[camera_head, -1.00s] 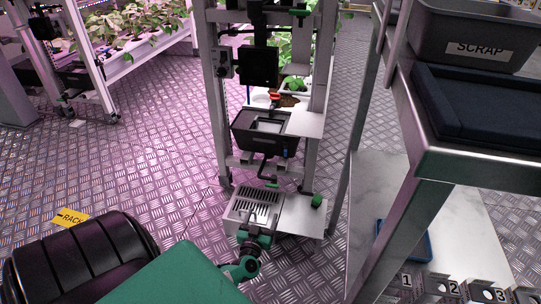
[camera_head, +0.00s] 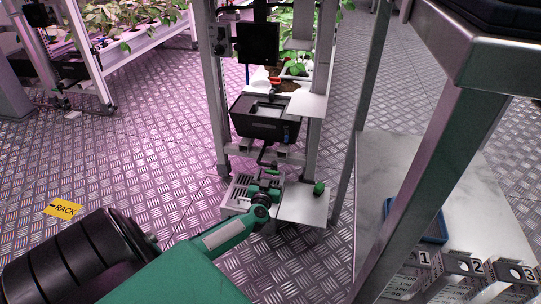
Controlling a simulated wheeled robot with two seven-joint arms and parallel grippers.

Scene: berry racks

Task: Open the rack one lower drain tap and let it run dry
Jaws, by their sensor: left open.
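The rack (camera_head: 311,140) is a grey metal frame with a black tank (camera_head: 264,122) low in it. Below the tank a black drain pipe (camera_head: 264,156) comes down to a small green handle (camera_head: 272,172), which looks like the lower drain tap. A slotted drain tray (camera_head: 239,190) lies under it. My left gripper (camera_head: 268,182) is open over the tray, right at or just below the green handle. I cannot tell whether it touches it. The fingers hide part of the tray. My right gripper is out of view.
A red handle (camera_head: 274,80) sits above the tank, and a green knob (camera_head: 319,188) stands on the plate beside the tray. A steel cart (camera_head: 470,120) with a blue tray (camera_head: 440,229) stands close on the right. A yellow RACK label (camera_head: 63,209) lies on open floor at left.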

